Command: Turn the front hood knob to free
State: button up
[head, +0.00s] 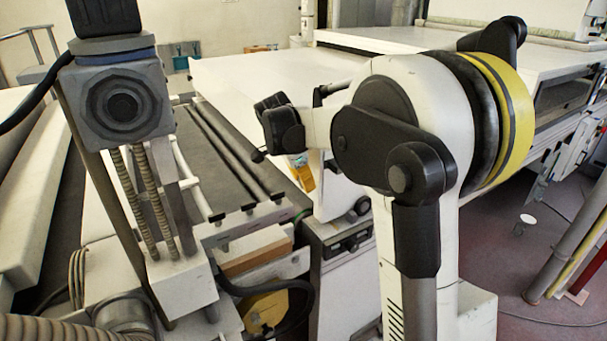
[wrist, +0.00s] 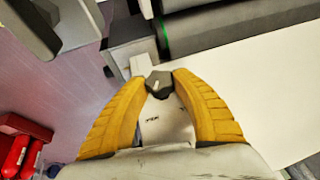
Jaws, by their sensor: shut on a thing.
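The knob (wrist: 158,86) is small, dark grey and faceted, with a short pale mark on its face. It sits on a white panel (wrist: 165,125) with small dark markings, too small to read. My gripper (wrist: 161,77) has its yellow fingers shut on the knob, one tip on each side. In the head view my gripper (head: 303,176) shows as a small yellow piece by the front of the white hood (head: 265,80). The knob is not distinguishable there.
A belt conveyor (head: 225,150) with dark rollers runs left of the hood. A grey post with a square head (head: 115,105) stands at the left. In the wrist view, red cylinders (wrist: 15,150) are at lower left.

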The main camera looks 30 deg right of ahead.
jog(key=g+p, duration=0.2)
jog(key=g, duration=0.1)
jog(key=shift+w+r+n+g+p, duration=0.1)
jog(key=shift+w+n+g+p, duration=0.05)
jog(key=shift+n+g+p, duration=0.55)
jog(key=shift+g+p, duration=0.45)
jog(key=shift+g, duration=0.75)
jog(key=o, duration=1.2)
jog(key=v, duration=1.1)
jog(key=shift+w+a+r, duration=0.2)
jog(key=shift+w+a, duration=0.05)
jog(key=shift+a, duration=0.05)
